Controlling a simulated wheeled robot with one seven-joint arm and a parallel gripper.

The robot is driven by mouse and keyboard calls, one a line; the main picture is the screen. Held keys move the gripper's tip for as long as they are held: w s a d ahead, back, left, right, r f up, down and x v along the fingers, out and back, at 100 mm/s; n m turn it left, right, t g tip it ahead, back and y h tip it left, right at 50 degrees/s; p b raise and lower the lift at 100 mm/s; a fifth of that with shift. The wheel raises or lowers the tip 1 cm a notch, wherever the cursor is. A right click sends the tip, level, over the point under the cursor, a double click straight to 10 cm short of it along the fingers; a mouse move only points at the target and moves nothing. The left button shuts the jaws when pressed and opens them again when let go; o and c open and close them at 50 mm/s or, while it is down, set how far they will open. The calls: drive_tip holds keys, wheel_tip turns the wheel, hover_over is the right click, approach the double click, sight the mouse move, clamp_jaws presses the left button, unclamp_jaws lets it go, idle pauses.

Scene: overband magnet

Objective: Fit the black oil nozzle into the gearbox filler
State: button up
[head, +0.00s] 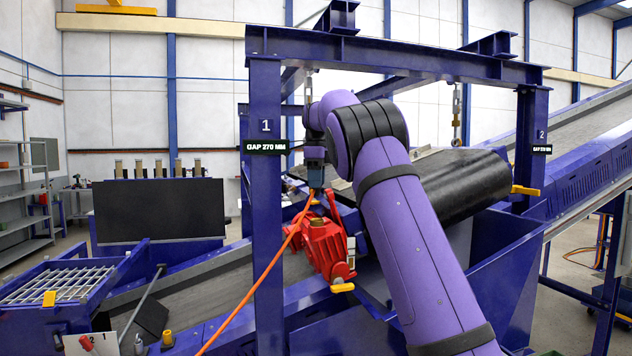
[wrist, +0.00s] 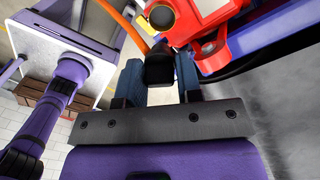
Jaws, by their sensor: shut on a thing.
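My gripper (wrist: 158,70) is shut on the black oil nozzle (wrist: 159,66) in the wrist view, with one finger on each side of it. An orange hose (wrist: 128,30) runs from the nozzle. The red gearbox (wrist: 214,52) is just beyond the fingertips. In the head view, my gripper (head: 316,178) points down above the red gearbox (head: 326,246). The nozzle is not clear there, and any contact with the gearbox cannot be told.
A blue frame (head: 268,220) stands around the arm, its near left post close to the gripper. The orange hose (head: 255,288) crosses that post. A dark drum (head: 465,188) and a conveyor (head: 200,283) lie near the gearbox. Shelves (head: 22,190) stand far left.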

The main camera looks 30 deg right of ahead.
drive_tip(key=shift+f, duration=0.1)
drive_tip(key=shift+f, duration=2.8)
drive_tip(key=shift+f, duration=1.35)
drive_tip(key=o, duration=1)
drive_tip(key=shift+o, duration=0.2)
drive_tip(key=r, duration=1)
drive_tip(key=shift+w+d+r, duration=0.2)
drive_tip(key=shift+r, duration=0.2)
drive_tip(key=shift+s, duration=0.1)
